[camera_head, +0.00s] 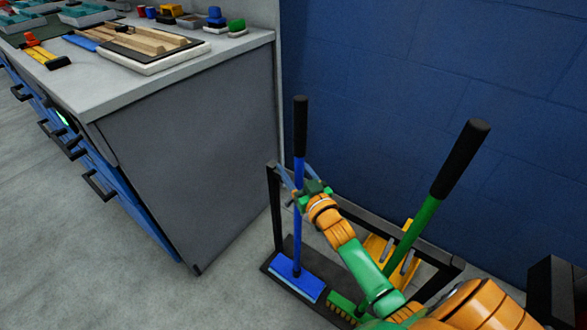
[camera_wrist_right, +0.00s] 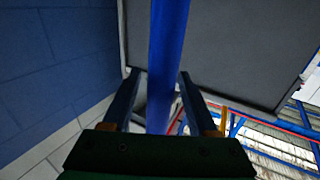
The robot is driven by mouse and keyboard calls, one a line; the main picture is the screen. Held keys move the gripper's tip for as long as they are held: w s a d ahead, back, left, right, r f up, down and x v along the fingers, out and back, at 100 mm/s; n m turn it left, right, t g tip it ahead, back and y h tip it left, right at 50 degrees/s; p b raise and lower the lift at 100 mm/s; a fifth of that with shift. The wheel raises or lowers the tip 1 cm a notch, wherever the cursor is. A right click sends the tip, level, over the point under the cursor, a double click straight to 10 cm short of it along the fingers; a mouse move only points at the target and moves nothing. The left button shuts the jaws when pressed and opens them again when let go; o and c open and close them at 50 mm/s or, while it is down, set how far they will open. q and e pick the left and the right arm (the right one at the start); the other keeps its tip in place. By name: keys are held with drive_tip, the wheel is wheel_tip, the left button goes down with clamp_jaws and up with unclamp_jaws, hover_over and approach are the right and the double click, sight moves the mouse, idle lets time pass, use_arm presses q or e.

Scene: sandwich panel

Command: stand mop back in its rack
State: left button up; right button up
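The mop, with a blue pole (camera_head: 299,225), a black grip and a flat blue head (camera_head: 297,282), stands nearly upright at the left end of the black rack (camera_head: 274,215). Its head is over the rack's base tray. My right gripper (camera_head: 299,180) is at the upper part of the blue pole, below the black grip. In the right wrist view, the pole (camera_wrist_right: 165,60) runs between the two fingers of the right gripper (camera_wrist_right: 158,85), with a visible gap at the left finger; the fingers look open around it. My left gripper is not in view.
A green-handled broom (camera_head: 427,215) leans to the right in the rack, near a yellow item (camera_head: 378,248). A grey cabinet with a worktop (camera_head: 185,68) stands to the left, with boards and small objects on top. A blue wall (camera_head: 420,70) is behind.

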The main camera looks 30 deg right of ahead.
drive_tip(key=s+a+p, duration=0.1)
drive_tip(key=s+p, duration=0.1)
drive_tip(key=s, duration=1)
drive_tip(key=s+a+f+g+y, duration=0.1)
drive_tip(key=s+a+f+g, duration=0.2)
drive_tip(key=f, duration=0.8)
drive_tip(key=s+a+f+g, duration=0.1)
drive_tip(key=s+f+g, duration=0.3)
drive_tip(key=f, duration=0.7)
drive_tip(key=s+a+f+n+g, duration=0.2)
drive_tip(key=s+f+g, duration=0.4)
drive_tip(key=s, duration=0.5)
drive_tip(key=s+a+f+n+g, duration=0.15)
drive_tip(key=s+f+g, duration=0.25)
drive_tip(key=s+f, duration=0.65)
use_arm(q)
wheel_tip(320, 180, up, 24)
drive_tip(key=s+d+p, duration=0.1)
drive_tip(key=p, duration=2.1)
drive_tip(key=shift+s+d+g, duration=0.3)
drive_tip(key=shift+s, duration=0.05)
use_arm(e)
wheel_tip(320, 180, up, 24)
drive_tip(key=s, duration=0.1)
drive_tip(key=shift+f+y, duration=0.2)
drive_tip(key=shift+y, duration=0.1)
drive_tip(key=shift+a, duration=0.1)
